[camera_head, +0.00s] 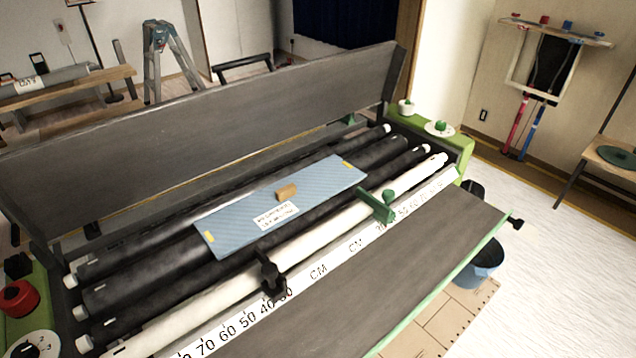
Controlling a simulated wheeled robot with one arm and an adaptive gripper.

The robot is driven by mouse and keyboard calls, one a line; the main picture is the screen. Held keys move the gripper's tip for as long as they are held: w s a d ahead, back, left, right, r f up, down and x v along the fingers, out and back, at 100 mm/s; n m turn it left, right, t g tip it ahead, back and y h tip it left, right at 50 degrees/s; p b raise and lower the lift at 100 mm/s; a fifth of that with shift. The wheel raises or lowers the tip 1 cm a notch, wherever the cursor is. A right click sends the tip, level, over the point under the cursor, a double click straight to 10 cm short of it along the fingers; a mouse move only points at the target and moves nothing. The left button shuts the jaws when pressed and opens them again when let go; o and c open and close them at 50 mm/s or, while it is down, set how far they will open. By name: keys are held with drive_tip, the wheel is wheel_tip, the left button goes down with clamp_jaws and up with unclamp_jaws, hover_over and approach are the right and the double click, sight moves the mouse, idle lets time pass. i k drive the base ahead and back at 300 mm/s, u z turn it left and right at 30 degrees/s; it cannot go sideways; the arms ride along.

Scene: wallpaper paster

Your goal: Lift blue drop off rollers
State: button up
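The blue drop (318,199) is a flat, light blue striped sheet lying across the dark rollers (150,266) of the paster. It has a white label, a small tan block (287,191) on top, and yellow marks near its corners. Its near edge lies close to the white roller (330,235); I cannot tell if they touch. My gripper is not in view.
A dark panel (210,125) rises behind the rollers. A black clamp-like piece (270,277) and a green one (378,205) stand along the centimetre ruler (230,332). A grey board (400,275) lies in front. A blue bucket (482,262) stands at right.

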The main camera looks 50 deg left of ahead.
sight(228, 229)
drive_tip(key=i, duration=0.75)
drive_tip(key=u, duration=3.9)
